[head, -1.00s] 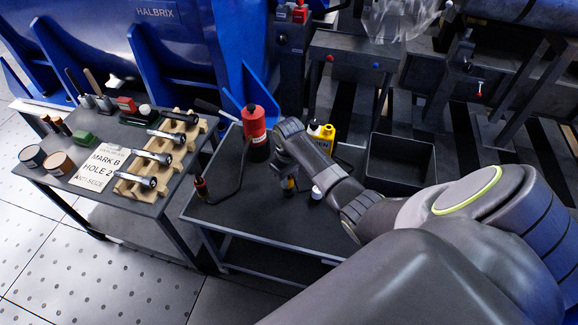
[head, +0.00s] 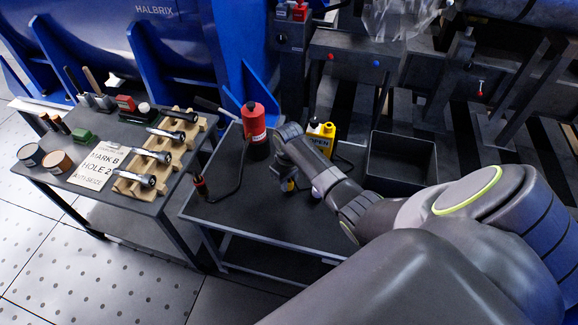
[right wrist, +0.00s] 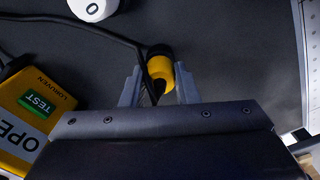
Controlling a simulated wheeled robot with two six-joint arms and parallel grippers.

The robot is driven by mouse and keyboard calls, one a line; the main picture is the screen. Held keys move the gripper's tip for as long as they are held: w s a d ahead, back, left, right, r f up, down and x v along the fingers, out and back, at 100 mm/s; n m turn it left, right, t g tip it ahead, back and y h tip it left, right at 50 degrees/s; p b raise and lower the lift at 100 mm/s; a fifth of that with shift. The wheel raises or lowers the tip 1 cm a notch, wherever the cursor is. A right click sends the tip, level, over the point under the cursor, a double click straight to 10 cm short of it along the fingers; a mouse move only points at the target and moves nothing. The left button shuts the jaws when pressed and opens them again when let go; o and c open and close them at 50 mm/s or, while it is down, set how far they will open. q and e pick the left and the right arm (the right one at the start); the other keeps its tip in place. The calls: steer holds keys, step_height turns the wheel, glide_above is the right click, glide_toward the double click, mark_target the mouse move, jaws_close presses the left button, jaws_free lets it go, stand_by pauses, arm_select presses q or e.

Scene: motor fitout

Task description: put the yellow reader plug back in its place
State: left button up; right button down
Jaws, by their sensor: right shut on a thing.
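The yellow plug (right wrist: 160,70) with a dark end is between the two fingers of my right gripper (right wrist: 159,88) in the right wrist view. The gripper is shut on it, above the dark table top. A black cable runs by it. In the head view the right gripper (head: 290,184) points down over the table, and most of the plug is hidden there. The yellow reader (head: 321,138) stands behind my right wrist; its OPEN label and green TEST patch show in the right wrist view (right wrist: 35,110). My left gripper is not in view.
A white round cap (right wrist: 95,8) lies near. An empty dark bin (head: 402,162) is at right. A side table (head: 130,190) holds tools. The front of the dark table is clear.

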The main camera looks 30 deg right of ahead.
mark_target(289, 181)
steer(key=shift+f, duration=0.15)
steer(key=c, duration=1)
jaws_free()
steer(key=shift+c, duration=0.2)
step_height(289, 181, up, 18)
steer(key=p, duration=0.2)
steer(key=shift+f, duration=0.25)
steer(key=shift+w, duration=0.1)
